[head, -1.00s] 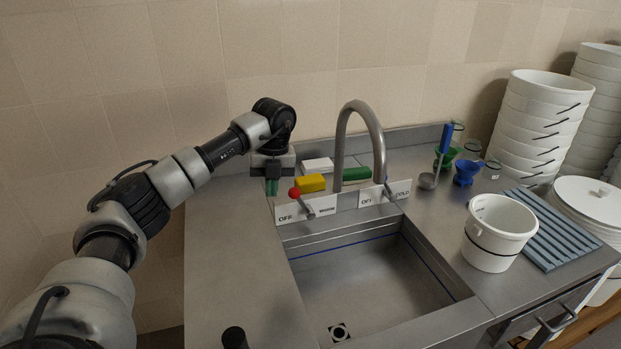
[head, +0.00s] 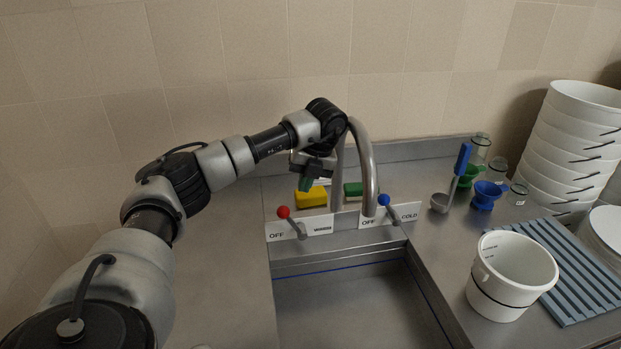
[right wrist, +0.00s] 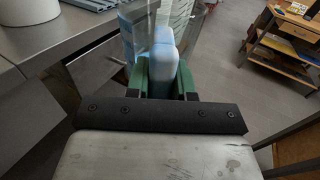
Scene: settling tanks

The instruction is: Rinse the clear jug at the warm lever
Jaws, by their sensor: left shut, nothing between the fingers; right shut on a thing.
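The warm lever (head: 283,212) has a red ball and stands on the left plate, marked OFF, behind the sink (head: 345,310). My left gripper (head: 306,185) is shut and empty, above and behind this lever, near the yellow sponge and left of the curved spout (head: 370,175). It touches nothing that I can make out. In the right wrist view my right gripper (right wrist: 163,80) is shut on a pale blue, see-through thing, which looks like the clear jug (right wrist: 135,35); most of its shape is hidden. The right gripper is out of the head view.
The cold lever (head: 384,200) has a blue ball. A yellow sponge (head: 312,197) lies behind the plates. A white bucket (head: 508,280), a ladle (head: 440,203), a blue funnel (head: 485,196) and a ribbed mat (head: 575,275) are right of the sink. The counter left of the sink is clear.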

